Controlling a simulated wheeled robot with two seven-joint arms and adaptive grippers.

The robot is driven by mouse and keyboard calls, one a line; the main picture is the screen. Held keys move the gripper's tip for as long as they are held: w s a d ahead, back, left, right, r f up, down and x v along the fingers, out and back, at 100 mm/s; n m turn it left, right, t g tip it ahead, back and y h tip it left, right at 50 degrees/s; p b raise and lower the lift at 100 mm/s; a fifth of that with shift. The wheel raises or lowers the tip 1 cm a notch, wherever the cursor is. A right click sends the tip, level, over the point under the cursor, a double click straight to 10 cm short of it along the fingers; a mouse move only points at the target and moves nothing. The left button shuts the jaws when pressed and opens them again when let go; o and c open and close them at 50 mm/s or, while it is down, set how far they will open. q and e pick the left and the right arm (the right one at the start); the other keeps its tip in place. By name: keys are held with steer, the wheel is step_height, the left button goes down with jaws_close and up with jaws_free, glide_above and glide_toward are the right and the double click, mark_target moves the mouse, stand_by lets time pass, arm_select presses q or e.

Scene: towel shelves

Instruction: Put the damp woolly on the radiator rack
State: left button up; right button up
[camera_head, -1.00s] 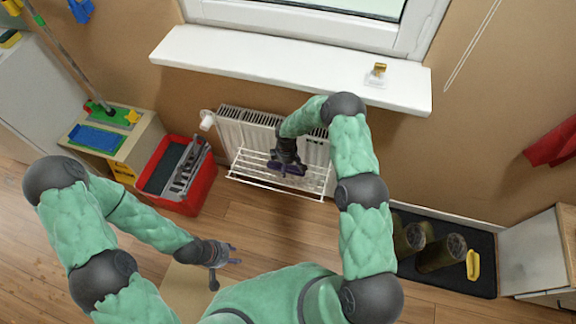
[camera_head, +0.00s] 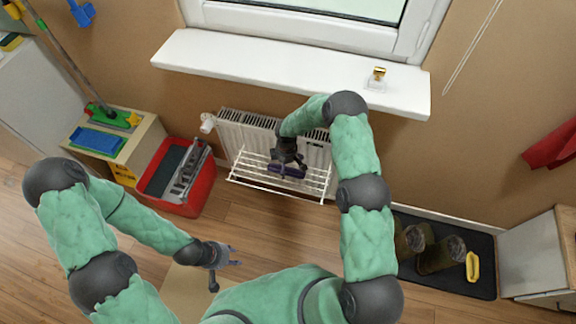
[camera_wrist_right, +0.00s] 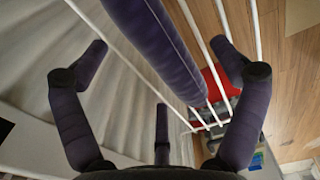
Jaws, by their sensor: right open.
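The woolly, a dark purple roll (camera_head: 288,171), lies on the white wire radiator rack (camera_head: 245,181) in front of the radiator. In the right wrist view the woolly (camera_wrist_right: 160,40) rests across the rack's white bars (camera_wrist_right: 262,30). My right gripper (camera_head: 291,160) is just above the woolly; its dark fingers are spread apart and not closed on it. My left gripper (camera_head: 228,262) hangs over the floor at the lower left of the rack, with its fingers apart and nothing in them.
The radiator (camera_head: 240,135) stands below a white window sill (camera_head: 290,72) that carries a small brass-coloured item (camera_head: 376,76). A red crate (camera_head: 201,197) stands left of the rack. Boots (camera_head: 440,254) stand on a dark mat (camera_head: 482,240) at the right. The wooden floor between is clear.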

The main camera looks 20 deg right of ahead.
mark_target(287, 167)
step_height(287, 167, up, 4)
steer(key=shift+r+p, duration=0.2)
steer(key=shift+p, duration=0.45)
steer(key=shift+s+a+r, duration=0.1)
steer(key=shift+s+r, duration=0.05)
steer(key=shift+r, duration=0.3)
steer(key=s+a, duration=0.1)
steer(key=s, duration=0.1)
steer(key=s+a+f+m+y, duration=0.1)
steer(key=s+a, duration=0.1)
steer(key=s+a+f+m+y, duration=0.1)
steer(key=s, duration=0.1)
steer(key=shift+s+a+f, duration=0.15)
steer(key=shift+s+a, duration=0.05)
steer(key=shift+s, duration=0.15)
steer(key=s+a+m, duration=0.2)
steer(key=s+m, duration=0.2)
steer(key=s, duration=0.4)
steer(key=s+a+r+m+y, duration=0.1)
steer(key=s+m, duration=0.2)
steer(key=s, duration=0.5)
steer(key=s+a+r+m+y, duration=0.1)
steer(key=s+a+m, duration=0.1)
steer(key=s+m, duration=0.2)
steer(key=s, duration=0.3)
steer(key=shift+s+a+m, duration=0.3)
steer(key=shift+s+a, duration=0.05)
steer(key=shift+s, duration=0.05)
